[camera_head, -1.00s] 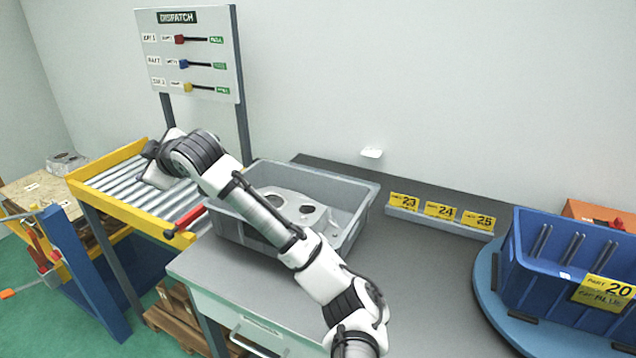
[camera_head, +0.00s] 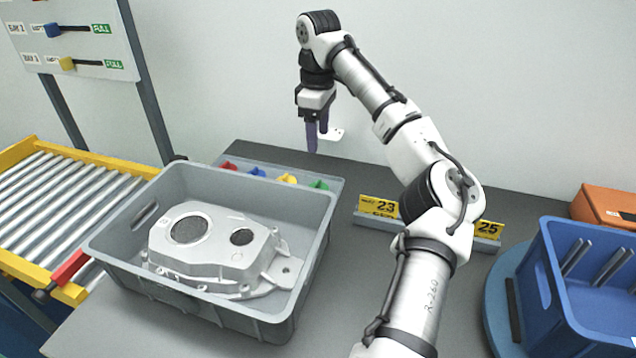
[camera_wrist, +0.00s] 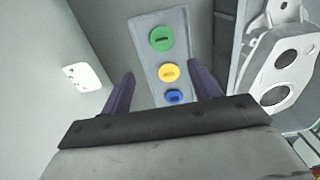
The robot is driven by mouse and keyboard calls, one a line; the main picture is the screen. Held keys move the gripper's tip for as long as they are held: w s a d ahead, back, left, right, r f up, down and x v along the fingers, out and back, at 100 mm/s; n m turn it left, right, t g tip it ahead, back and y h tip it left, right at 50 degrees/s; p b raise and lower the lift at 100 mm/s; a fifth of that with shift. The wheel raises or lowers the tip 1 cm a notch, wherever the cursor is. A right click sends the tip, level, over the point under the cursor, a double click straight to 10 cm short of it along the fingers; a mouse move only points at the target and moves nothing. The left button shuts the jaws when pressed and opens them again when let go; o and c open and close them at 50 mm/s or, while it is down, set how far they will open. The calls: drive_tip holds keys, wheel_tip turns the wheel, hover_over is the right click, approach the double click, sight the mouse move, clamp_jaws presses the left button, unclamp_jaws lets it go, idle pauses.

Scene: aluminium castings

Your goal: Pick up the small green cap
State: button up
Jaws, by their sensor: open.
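The small green cap (camera_head: 319,185) sits at the right end of a grey tray strip (camera_head: 335,193) on the bench, behind the grey tote. In the wrist view the green cap (camera_wrist: 162,39) is round with a slot across it, at the far end of the row, beyond the yellow cap (camera_wrist: 169,72) and the blue cap (camera_wrist: 175,96). My gripper (camera_head: 317,145) points down above and behind the caps, its purple fingers empty. In the wrist view my gripper (camera_wrist: 165,80) is open, its fingers spread either side of the tray, with the green cap ahead of them.
The grey tote (camera_head: 277,320) holding an aluminium casting (camera_head: 215,245) stands close in front of the caps. A yellow label stand (camera_head: 345,215) is to their right. A white wall fitting (camera_head: 333,135) is near my gripper. A blue bin (camera_head: 590,290) stands far right.

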hover_over(318, 182)
drive_tip(key=f, duration=0.8)
drive_tip(key=shift+w+f, duration=0.3)
drive_tip(key=shift+w, duration=0.1)
drive_tip(key=shift+s+f+p, duration=0.2)
drive_tip(key=shift+f+p, duration=0.05)
drive_tip(key=shift+f, duration=1.1)
drive_tip(key=shift+s+f+p, duration=0.15)
drive_tip(key=shift+f+p, duration=0.05)
drive_tip(key=shift+f, duration=1.15)
drive_tip(key=shift+c, duration=0.4)
drive_tip(key=c, duration=0.7)
